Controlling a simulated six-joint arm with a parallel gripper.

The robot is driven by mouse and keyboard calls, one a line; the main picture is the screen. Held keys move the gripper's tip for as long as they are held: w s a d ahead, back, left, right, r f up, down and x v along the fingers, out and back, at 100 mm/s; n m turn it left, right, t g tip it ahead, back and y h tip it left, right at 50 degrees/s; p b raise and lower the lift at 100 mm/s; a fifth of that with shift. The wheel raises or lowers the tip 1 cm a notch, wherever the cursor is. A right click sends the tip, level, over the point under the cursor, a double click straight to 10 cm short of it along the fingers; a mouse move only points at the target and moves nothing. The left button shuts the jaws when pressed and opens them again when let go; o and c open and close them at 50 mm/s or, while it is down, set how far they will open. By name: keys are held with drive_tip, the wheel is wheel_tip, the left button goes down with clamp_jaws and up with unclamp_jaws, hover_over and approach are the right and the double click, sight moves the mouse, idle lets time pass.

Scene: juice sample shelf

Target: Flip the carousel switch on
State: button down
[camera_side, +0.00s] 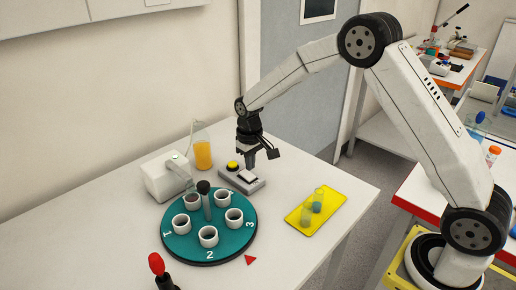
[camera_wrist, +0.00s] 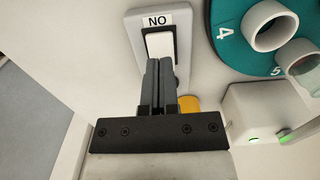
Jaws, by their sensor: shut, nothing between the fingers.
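The carousel switch is a white rocker (camera_wrist: 160,44) on a grey switch box (camera_side: 256,185), which also carries a yellow button (camera_side: 232,166). In the wrist view a label (camera_wrist: 157,20) above the rocker reads ON upside down. My gripper (camera_side: 251,165) is shut and empty, pointing down over the box. In the wrist view my gripper's fingertips (camera_wrist: 160,62) overlap the rocker's lower end and hide part of it. I cannot tell whether they touch it. The carousel (camera_side: 178,246) is a teal disc with numbered positions and several white cups, left of the box in the side view.
A white device (camera_side: 163,178) stands behind the carousel, near a flask of orange liquid (camera_side: 202,154). A yellow tray (camera_side: 329,205) with small beakers lies to the right. A red-topped object (camera_side: 157,264) stands at the front. The white table (camera_side: 110,215) is clear at left.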

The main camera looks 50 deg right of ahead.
sight(251, 177)
drive_tip(key=shift+r, duration=2.15)
drive_tip(key=shift+s, duration=0.15)
drive_tip(key=s+t, duration=0.2)
drive_tip(key=s, duration=2)
drive_tip(key=shift+s+a+t, duration=0.25)
drive_tip(key=shift+a+t, duration=0.05)
drive_tip(key=shift+a, duration=0.1)
